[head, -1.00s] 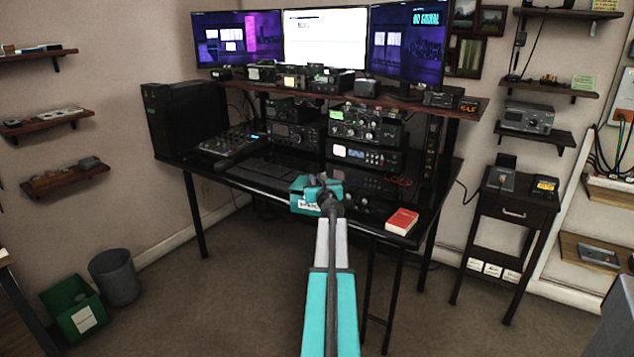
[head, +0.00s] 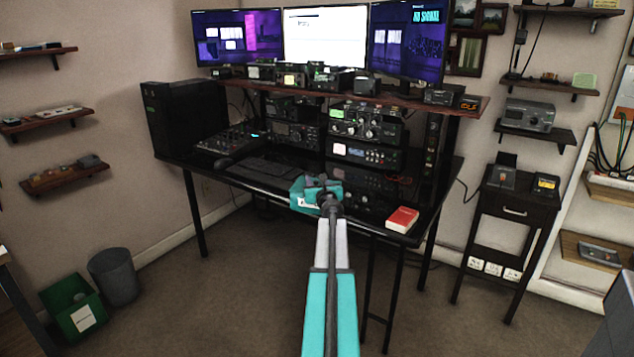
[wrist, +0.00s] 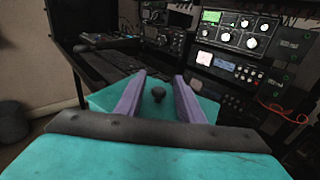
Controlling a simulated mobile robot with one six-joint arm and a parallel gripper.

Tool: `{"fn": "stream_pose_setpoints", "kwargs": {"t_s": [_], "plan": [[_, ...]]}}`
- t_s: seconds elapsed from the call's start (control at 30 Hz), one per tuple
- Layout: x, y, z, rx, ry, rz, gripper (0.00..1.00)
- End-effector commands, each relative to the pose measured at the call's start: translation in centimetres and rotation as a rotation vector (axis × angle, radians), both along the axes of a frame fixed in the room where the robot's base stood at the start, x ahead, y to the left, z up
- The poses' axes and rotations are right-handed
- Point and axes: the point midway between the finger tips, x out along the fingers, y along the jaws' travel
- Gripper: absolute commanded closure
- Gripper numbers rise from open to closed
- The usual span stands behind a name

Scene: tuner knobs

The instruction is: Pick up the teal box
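The teal box (head: 300,201) sits at the front edge of the black desk, with a pale label on its near side. In the wrist view the teal box (wrist: 104,101) lies beneath my fingers, and a dark round knob (wrist: 158,93) stands on its top. My gripper (wrist: 161,76) is open, with its two purple-grey fingers apart on either side of the knob. I see a gap between the knob and each finger. In the head view my gripper (head: 319,180) is over the box and hides part of it. Whether the fingertips touch the box top is unclear.
A red book (head: 402,219) lies on the desk to the right of the box. A keyboard (head: 262,170) lies behind and left. Stacked radios (head: 366,122) stand behind, under a shelf with monitors. The desk's front edge (head: 250,191) is close by.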

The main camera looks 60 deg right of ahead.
Motion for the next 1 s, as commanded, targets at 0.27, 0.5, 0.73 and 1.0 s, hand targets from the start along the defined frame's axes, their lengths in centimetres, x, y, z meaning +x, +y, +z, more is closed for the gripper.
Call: {"fn": "stream_pose_setpoints", "kwargs": {"t_s": [0.27,0.5,0.73,1.0], "plan": [[0.0,0.0,0.3,0.000,0.000,0.000,0.65],[0.0,0.0,1.5,0.001,-0.001,0.000,0.65],[-1.6,1.6,1.3,0.001,-0.001,-0.001,0.65],[-3.5,3.5,1.5,0.000,0.000,-0.002,0.65]]}}
